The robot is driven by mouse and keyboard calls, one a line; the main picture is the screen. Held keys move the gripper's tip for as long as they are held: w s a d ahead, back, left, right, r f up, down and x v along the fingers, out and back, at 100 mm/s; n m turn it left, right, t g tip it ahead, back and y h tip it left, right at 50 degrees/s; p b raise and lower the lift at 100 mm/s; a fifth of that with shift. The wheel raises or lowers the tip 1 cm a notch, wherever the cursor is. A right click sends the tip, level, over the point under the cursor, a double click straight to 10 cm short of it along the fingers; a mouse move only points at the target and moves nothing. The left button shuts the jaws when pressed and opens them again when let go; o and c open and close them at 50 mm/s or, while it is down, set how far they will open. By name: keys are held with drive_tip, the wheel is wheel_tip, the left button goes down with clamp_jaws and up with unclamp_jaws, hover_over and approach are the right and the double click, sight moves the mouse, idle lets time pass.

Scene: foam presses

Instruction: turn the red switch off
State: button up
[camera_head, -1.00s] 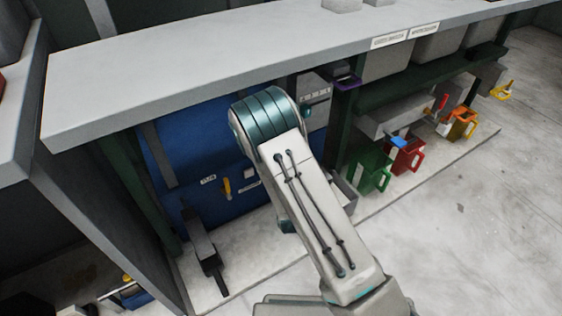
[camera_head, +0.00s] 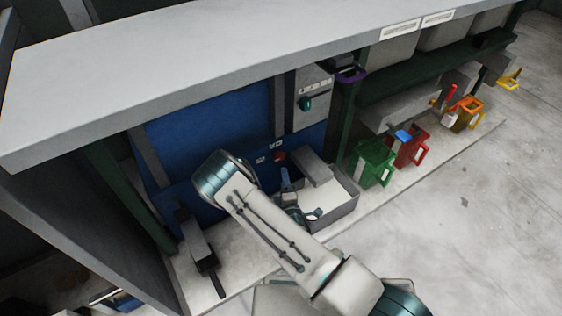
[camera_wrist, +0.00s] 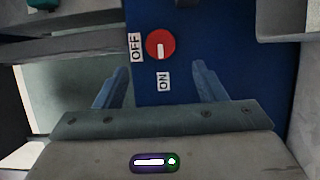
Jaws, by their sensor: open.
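The round red switch (camera_wrist: 160,38) is on a blue panel (camera_wrist: 225,35), centred ahead of my gripper in the wrist view. Its white mark points down toward the ON label (camera_wrist: 163,81). The OFF label (camera_wrist: 136,47) is to its left. The red switch also shows small in the head view (camera_head: 280,156). My gripper (camera_wrist: 160,67) is open and empty. Its two fingers are spread left and right below the switch in the picture, apart from it. In the head view my arm partly hides the gripper.
A grey worktop (camera_head: 200,70) overhangs the blue panel. A grey box with a teal knob (camera_head: 306,103) is up right of the switch. An open grey bin (camera_head: 345,208) stands close to my gripper. Green (camera_head: 370,162) and red (camera_head: 408,150) containers are farther right.

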sight(280, 159)
drive_tip(key=b+x, duration=0.3)
drive_tip(key=x, duration=0.6)
drive_tip(key=shift+w, duration=0.35)
drive_tip(key=c, duration=0.9)
